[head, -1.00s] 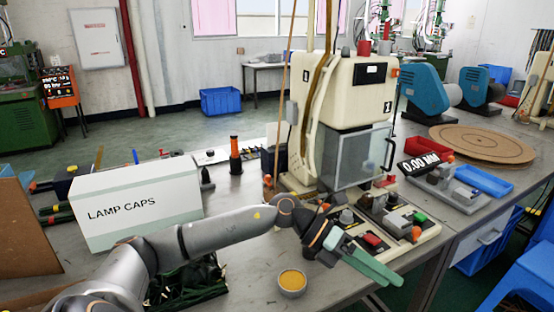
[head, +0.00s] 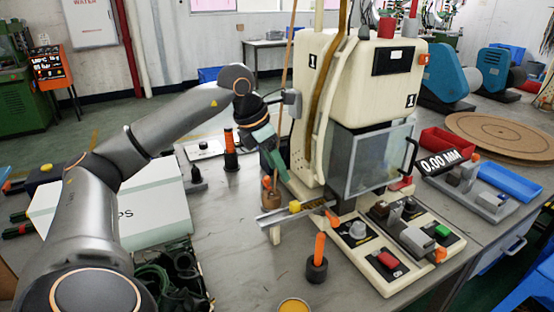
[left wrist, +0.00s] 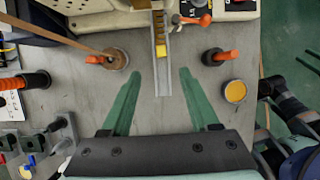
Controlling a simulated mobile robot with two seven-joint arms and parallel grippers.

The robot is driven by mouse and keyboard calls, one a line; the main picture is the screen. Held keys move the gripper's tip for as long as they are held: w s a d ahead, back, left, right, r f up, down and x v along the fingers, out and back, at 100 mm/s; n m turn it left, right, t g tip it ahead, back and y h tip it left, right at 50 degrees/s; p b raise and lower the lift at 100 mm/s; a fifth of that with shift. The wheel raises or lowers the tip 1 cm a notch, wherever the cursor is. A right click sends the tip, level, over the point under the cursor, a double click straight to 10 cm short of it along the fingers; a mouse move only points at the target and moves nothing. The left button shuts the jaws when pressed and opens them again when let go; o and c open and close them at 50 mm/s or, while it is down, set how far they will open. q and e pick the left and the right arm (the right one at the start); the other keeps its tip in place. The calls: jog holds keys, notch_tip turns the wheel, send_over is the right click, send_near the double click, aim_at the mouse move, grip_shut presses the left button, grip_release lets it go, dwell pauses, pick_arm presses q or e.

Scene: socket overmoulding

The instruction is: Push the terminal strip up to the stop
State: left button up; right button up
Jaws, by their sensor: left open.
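A thin strip with yellow blocks, which looks like the terminal strip (left wrist: 162,42), lies in a narrow metal channel (left wrist: 160,78). The channel (head: 285,214) leads into the cream moulding machine, and the strip's yellow end (head: 295,206) shows there. In the left wrist view, a yellow block (left wrist: 161,50) is at the strip's near end. The stop cannot be made out; the strip's far end is hidden by the machine. My left gripper (head: 277,168) is open and empty, above the channel's outer end. Its green fingers (left wrist: 158,73) point towards the channel from either side, apart from it.
An orange-handled post (head: 318,262) stands right of the channel; a wooden post with a cord (head: 270,197) stands left. A cup of amber stuff (left wrist: 235,91) is nearby. The machine (head: 360,90) has a glass guard (head: 370,160). Bench before the channel is clear.

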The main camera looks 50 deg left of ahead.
aim_at(295, 203)
pick_arm(q)
jog(key=b+x, duration=0.1)
jog(key=x, duration=1.1)
jog(key=shift+w+d+f, duration=0.1)
jog(key=shift+f, duration=0.15)
grip_shut()
dwell(0.4)
